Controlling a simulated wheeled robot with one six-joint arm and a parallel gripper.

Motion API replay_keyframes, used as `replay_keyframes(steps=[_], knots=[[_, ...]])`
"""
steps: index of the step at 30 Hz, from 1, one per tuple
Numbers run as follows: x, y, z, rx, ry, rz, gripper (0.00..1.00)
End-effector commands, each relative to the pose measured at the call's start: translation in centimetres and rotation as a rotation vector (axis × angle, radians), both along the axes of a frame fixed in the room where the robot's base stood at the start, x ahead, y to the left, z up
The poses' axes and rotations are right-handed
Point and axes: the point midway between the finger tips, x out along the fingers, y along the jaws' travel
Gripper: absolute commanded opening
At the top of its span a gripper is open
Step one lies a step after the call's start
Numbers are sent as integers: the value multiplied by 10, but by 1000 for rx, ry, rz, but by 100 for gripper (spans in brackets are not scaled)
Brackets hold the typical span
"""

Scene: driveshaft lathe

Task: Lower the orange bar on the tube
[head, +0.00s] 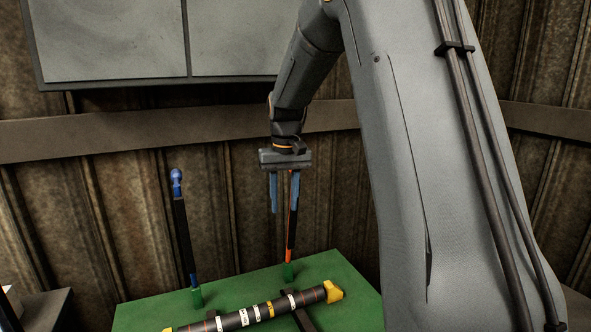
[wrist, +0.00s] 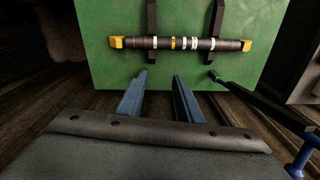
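The orange bar (head: 291,235), dark with orange along its side, stands nearly upright at the back edge of the green table. The tube (head: 258,312) lies in front of it, dark with white and yellow bands and yellow ends. It also shows in the wrist view (wrist: 187,43). My gripper (head: 283,208) is open, fingers pointing down, at the bar's upper part. In the head view, its right finger overlaps the bar's top; I cannot tell whether they touch. In the wrist view, nothing shows between the gripper's fingers (wrist: 156,92), and I cannot make out the orange bar.
A second dark bar with a blue knob (head: 182,230) stands left of my gripper. It crosses the right of the wrist view (wrist: 260,108). The green table (head: 335,270) carries dark supports (head: 302,319) under the tube. A corrugated wall (head: 120,195) stands behind.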

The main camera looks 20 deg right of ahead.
Motion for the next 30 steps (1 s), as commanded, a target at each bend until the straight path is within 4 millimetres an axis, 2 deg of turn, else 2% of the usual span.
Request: replay_keyframes(steps=[1,4,9,13,17,20,30], knots=[[18,-13,27,2,-1,-15,32],[42,-33,61,8,7,-34,32],[65,-53,79,17,30,-53,32],[74,-63,88,22,41,-62,32],[76,-67,90,24,47,-65,32],[76,-67,84,25,49,-65,32],[75,-65,34,25,50,-65,32]])
